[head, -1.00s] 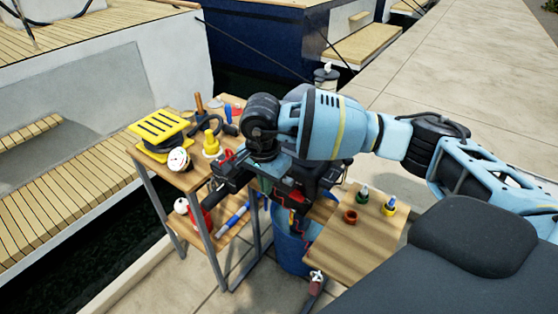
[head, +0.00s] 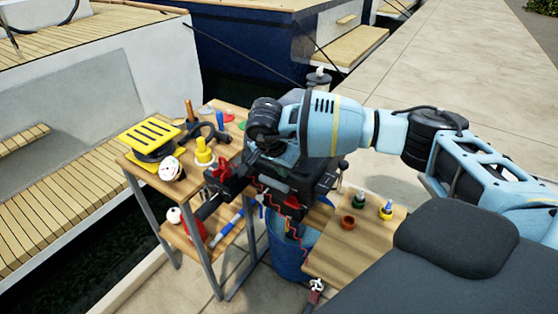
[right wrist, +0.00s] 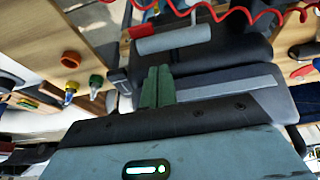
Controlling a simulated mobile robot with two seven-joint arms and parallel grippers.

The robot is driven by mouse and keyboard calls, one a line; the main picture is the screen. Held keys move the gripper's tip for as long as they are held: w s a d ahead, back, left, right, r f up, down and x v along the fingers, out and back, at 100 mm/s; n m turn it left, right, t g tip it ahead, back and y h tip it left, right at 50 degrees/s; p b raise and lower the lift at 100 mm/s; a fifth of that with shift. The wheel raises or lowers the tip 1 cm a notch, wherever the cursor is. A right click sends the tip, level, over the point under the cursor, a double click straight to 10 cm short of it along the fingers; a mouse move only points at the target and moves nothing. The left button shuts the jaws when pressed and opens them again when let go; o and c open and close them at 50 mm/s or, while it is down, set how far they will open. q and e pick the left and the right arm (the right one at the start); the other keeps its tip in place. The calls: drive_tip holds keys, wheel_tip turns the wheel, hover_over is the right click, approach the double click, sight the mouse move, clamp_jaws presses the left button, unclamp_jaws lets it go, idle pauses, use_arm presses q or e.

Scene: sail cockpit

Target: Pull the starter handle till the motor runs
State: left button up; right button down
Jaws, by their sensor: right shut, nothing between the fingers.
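The black and grey outboard motor (head: 315,178) is clamped between the work stands, partly hidden under my right wrist. A pale grey bar with a red end, which looks like the starter handle (right wrist: 173,40), sits just ahead of my right gripper's fingertips in the right wrist view. It also shows as a small grey bar (head: 273,184) on the motor in the head view. My right gripper (right wrist: 157,72) has its green fingers closed together and empty, over the motor. Its fingers are hidden by my wrist in the head view. My left gripper is out of view.
The left shelf holds a yellow-topped item (head: 155,132), a yellow bottle (head: 203,152) and tools. A wooden board (head: 340,250) at right carries small coloured bottles. A blue bucket (head: 288,252) stands below the motor. A red coiled cord (right wrist: 235,14) hangs near the handle.

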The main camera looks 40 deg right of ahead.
sight(277, 180)
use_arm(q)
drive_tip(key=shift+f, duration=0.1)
use_arm(e)
drive_tip(key=x, duration=0.3)
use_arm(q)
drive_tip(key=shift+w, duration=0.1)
use_arm(e)
drive_tip(key=shift+a+f, duration=0.1)
drive_tip(key=shift+f, duration=0.05)
